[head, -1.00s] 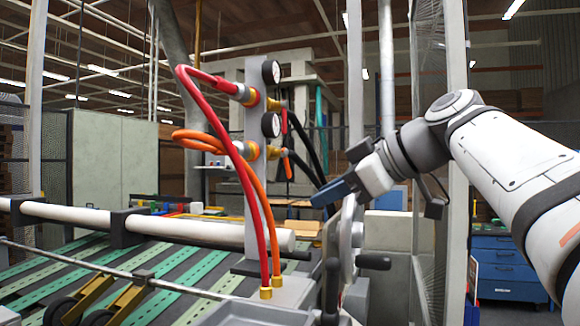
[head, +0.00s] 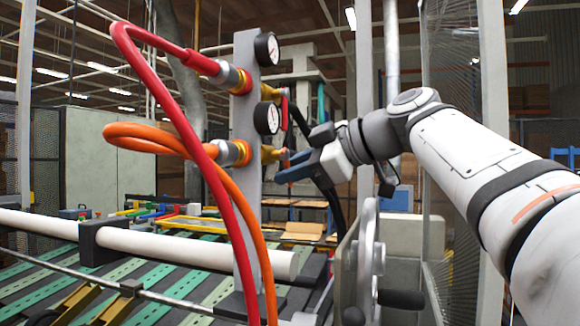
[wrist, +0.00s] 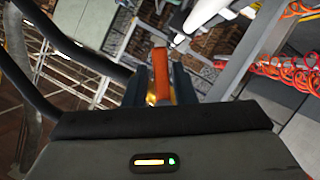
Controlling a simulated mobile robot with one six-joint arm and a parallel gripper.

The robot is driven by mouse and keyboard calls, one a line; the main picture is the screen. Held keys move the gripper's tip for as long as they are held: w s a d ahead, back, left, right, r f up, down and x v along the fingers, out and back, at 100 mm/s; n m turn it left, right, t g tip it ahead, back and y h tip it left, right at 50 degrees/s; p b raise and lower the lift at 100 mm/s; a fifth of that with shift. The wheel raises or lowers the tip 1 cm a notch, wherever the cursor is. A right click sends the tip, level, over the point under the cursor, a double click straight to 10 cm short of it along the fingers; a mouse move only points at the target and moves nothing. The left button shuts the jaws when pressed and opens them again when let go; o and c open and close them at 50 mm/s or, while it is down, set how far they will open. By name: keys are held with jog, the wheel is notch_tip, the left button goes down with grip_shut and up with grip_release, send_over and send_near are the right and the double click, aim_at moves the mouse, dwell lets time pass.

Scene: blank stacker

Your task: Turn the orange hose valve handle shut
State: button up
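The orange valve handle (wrist: 161,72) shows in the wrist view as an upright bar between the two dark fingers of my gripper (wrist: 160,92). The fingers stand apart on either side of it, with a narrow gap visible. In the head view my gripper (head: 291,170) points left at the lower brass valve (head: 268,154), and its blue fingers largely hide the handle. The orange hose (head: 160,139) joins the left side of the post at this valve's height. I cannot tell whether the fingers touch the handle.
A grey post (head: 246,195) carries the valves and two gauges (head: 266,118). The red hose (head: 150,75) joins above the orange one. Dark hoses hang behind my gripper. A handwheel (head: 368,250) stands below my arm. A white roller (head: 190,249) crosses the lower left.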

jog(key=shift+w+a+f, duration=0.2)
jog(key=shift+a, duration=0.3)
grip_shut()
jog(key=shift+s+f+m+g, duration=0.15)
jog(key=shift+s+m+g, duration=0.15)
jog(key=shift+m+g, duration=0.5)
jog(key=shift+s+a+f+m+g+y+p, duration=0.15)
jog(key=shift+m+g+p, duration=0.1)
jog(key=shift+m, duration=0.25)
jog(key=shift+s+r+m+g+y+p, duration=0.1)
jog(key=shift+s+m+g+p, duration=0.15)
jog(key=shift+m, duration=0.25)
jog(key=shift+s+a+f+m+g+y+p, duration=0.15)
jog(key=shift+m+g, duration=0.15)
jog(key=shift+m, duration=0.2)
